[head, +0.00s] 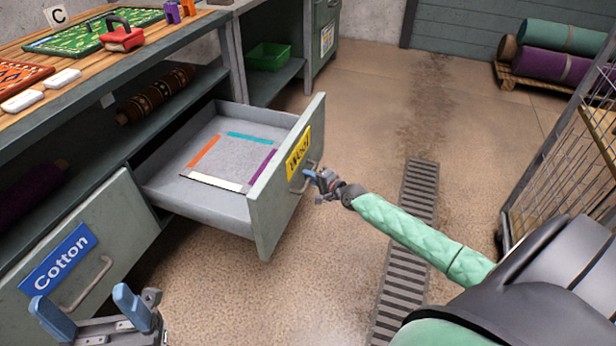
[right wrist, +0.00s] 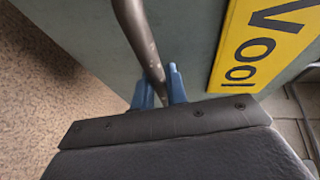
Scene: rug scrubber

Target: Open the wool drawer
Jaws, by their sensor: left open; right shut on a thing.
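The wool drawer (head: 276,200) stands pulled out from the bench, with a yellow "Wool" label (head: 299,155) on its front. Inside it is a grey floor with orange, teal, purple and white strips along a square. My right gripper (head: 313,180) is shut on the drawer's metal handle (head: 303,184). In the right wrist view the blue fingers (right wrist: 158,88) sit on either side of the handle bar (right wrist: 136,32), beside the yellow label (right wrist: 262,42). My left gripper (head: 88,311) is open and empty, in front of the cotton drawer (head: 118,212).
The cotton drawer, with a blue label (head: 57,260), is shut at the lower left. The bench top (head: 88,62) holds a red-handled brush (head: 122,38) and mats. A floor grate (head: 421,190) and a wire cart (head: 545,165) stand to the right. Floor before the open drawer is clear.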

